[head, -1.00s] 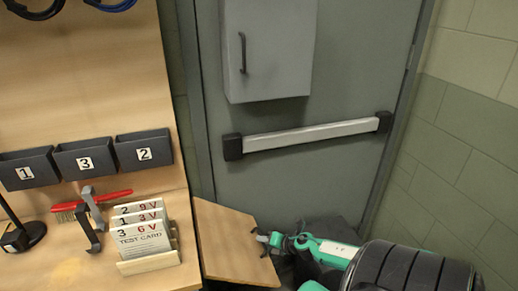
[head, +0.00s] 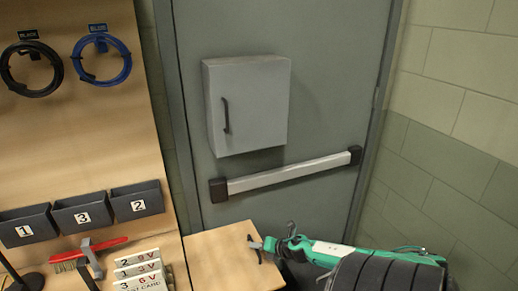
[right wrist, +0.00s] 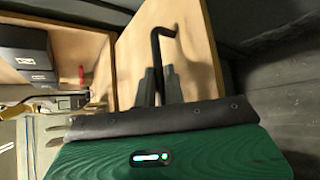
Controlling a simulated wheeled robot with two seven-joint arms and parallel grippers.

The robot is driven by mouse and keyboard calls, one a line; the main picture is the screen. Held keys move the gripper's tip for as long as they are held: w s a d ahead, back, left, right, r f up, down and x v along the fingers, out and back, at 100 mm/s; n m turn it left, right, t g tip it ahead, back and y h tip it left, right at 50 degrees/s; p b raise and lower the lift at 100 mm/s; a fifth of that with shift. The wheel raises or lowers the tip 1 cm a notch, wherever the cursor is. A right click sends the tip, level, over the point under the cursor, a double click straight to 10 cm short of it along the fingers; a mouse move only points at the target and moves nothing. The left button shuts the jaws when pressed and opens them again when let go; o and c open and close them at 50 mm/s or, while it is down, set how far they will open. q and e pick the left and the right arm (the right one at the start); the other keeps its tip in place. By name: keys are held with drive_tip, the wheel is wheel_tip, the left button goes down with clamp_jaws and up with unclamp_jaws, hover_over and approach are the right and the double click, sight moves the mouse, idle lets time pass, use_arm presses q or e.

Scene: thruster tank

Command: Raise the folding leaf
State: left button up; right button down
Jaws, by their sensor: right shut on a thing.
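The folding leaf (head: 215,262) is a light wood panel at the bottom middle of the head view, beside the bench. It looks near level, with its lower part cut off by the frame. In the right wrist view the leaf (right wrist: 195,65) fills the upper middle, and a black bent bar (right wrist: 158,45) stands against it. My right gripper (head: 257,246) is at the leaf's right edge. In the right wrist view its fingers (right wrist: 160,86) are shut on the black bar. My left gripper is not in view.
A grey door with a push bar (head: 290,172) and a grey cabinet (head: 250,110) stands behind the leaf. A block wall (head: 450,150) is at right.

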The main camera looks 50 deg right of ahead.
drive_tip(key=shift+w+a+r+p, duration=0.2)
drive_tip(key=shift+a+r+p, duration=0.2)
drive_tip(key=shift+r, duration=0.1)
drive_tip(key=shift+w+r, duration=0.1)
drive_tip(key=c, duration=1.6)
unclamp_jaws()
drive_tip(key=shift+c, duration=0.2)
drive_tip(key=shift+o, duration=0.8)
drive_tip(key=shift+w+a+r, duration=0.1)
drive_tip(key=shift+a, duration=0.1)
drive_tip(key=shift+d, duration=0.15)
drive_tip(key=shift+s, duration=0.2)
